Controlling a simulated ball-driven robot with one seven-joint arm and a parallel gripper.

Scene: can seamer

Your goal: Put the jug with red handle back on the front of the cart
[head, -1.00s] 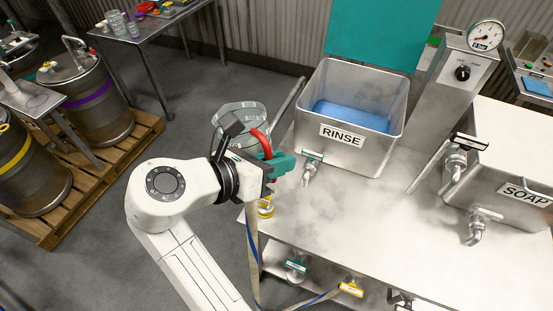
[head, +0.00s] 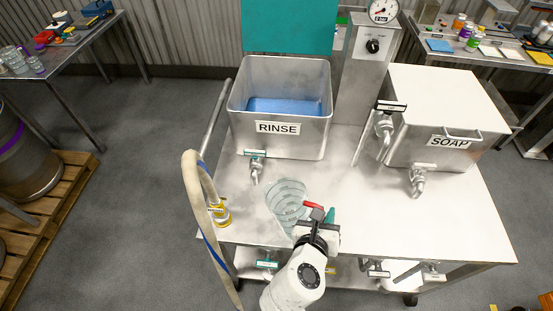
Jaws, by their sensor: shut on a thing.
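The clear jug with the red handle (head: 286,196) is over the front part of the steel cart (head: 450,225), below and to the right of the RINSE tank's tap. The gripper and wrist hide part of the handle. I cannot tell whether the jug's base touches the cart top.
The RINSE tank (head: 278,108) and its tap (head: 256,167) stand behind the jug. The SOAP tank (head: 446,118) is at right. A hose (head: 196,190) loops over the cart's left corner by a yellow-banded fitting (head: 220,213). The cart top right of my gripper is clear.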

